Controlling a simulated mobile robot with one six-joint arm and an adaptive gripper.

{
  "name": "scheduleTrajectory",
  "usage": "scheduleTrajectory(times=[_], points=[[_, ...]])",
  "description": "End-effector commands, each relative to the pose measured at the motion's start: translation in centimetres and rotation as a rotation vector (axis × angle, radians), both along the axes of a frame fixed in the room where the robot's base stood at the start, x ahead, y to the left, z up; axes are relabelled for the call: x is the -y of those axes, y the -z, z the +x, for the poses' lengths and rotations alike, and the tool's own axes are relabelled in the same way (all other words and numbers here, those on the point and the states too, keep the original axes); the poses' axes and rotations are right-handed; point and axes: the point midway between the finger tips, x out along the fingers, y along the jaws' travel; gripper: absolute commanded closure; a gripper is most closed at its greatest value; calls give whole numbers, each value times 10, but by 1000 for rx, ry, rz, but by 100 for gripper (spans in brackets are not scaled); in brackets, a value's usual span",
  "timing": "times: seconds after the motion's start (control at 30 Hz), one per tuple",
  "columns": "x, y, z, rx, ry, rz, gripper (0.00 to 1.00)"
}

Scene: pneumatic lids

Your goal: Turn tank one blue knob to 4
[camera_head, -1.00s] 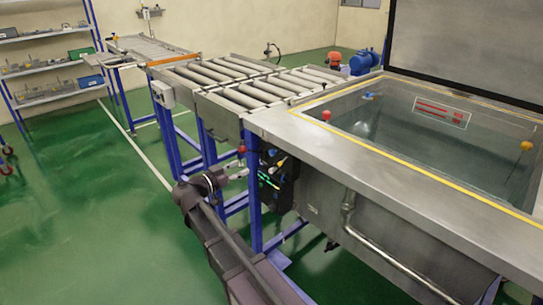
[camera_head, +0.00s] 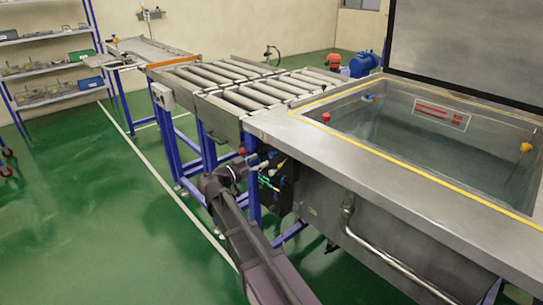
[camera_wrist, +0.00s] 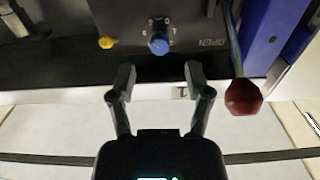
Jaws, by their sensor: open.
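The blue knob (camera_wrist: 159,43) is on a dark panel at the top middle of the wrist view, with small markings around it and the word OPEN to its right. The markings are too small to read. My gripper (camera_wrist: 160,80) is open and empty, its two fingers spread just below the knob in the picture and apart from it. In the head view my gripper (camera_head: 262,163) is at the dark control panel (camera_head: 275,185) on the near left end of the metal tank (camera_head: 350,145), and its fingers are hard to make out.
A yellow knob (camera_wrist: 106,42) is left of the blue knob. A red knob (camera_wrist: 244,97) hangs close to the right finger. Blue frame posts (camera_wrist: 270,35) stand at the right. A roller conveyor (camera_head: 240,85) adjoins the tank. Green floor is clear at left.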

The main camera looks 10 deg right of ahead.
Motion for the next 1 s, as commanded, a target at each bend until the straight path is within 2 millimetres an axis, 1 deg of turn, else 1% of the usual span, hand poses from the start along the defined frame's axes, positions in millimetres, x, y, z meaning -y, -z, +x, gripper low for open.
scheduleTrajectory(times=[0.03, 0.2, 0.4, 0.6, 0.87, 0.97, 1.0], points=[[8, 0, 5, 0, 3, 0, 35], [28, 0, 16, 0, 3, 0, 35], [43, 0, 25, 0, 2, 0, 35], [49, 0, 29, 0, 0, 0, 35], [49, 0, 28, 0, 0, 0, 35], [49, 0, 28, 0, 0, 0, 62], [49, 0, 28, 0, 0, 0, 74]])
